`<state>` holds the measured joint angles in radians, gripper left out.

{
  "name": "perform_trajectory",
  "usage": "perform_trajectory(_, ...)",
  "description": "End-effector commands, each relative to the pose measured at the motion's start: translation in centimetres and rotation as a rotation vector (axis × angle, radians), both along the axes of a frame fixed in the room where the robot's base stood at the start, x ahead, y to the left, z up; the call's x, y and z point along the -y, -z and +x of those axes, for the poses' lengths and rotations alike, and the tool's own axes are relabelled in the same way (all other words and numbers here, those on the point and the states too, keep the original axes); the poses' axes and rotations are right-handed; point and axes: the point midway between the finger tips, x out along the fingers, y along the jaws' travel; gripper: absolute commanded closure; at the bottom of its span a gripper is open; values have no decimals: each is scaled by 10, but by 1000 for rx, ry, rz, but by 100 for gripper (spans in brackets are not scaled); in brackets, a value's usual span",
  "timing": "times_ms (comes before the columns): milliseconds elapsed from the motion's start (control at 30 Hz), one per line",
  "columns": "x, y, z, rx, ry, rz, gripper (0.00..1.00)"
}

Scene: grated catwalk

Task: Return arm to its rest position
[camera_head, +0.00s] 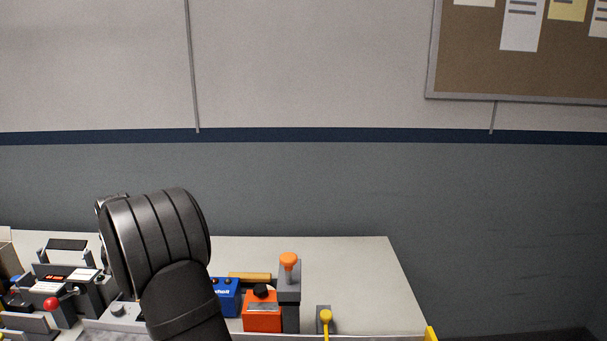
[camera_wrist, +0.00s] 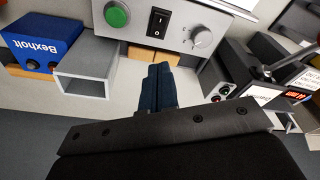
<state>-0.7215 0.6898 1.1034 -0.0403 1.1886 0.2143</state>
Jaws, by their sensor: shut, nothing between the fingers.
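My gripper (camera_wrist: 158,88) shows in the wrist view with its two dark blue fingers pressed together and nothing between them. It points at a grey control box (camera_wrist: 175,22) with a green button (camera_wrist: 117,14), a black rocker switch and a round knob. I cannot tell whether the fingertips touch anything. In the head view my dark arm rises at the left of the table and hides part of it; the gripper's fingers do not show there.
On the table (camera_head: 350,265) stand a blue box (camera_head: 228,298), an orange box (camera_head: 262,312), an orange-topped post (camera_head: 289,264) and a yellow-knobbed lever (camera_head: 325,317). Several devices crowd the left, including a red knob (camera_head: 51,304). The table's back right is clear. A corkboard (camera_head: 470,60) hangs behind.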

Motion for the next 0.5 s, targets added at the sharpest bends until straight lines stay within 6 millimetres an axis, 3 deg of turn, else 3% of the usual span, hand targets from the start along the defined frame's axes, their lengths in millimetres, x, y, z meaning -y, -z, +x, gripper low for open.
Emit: perform_trajectory(500, 10, -68, -49, 104, 33, 34, 100)
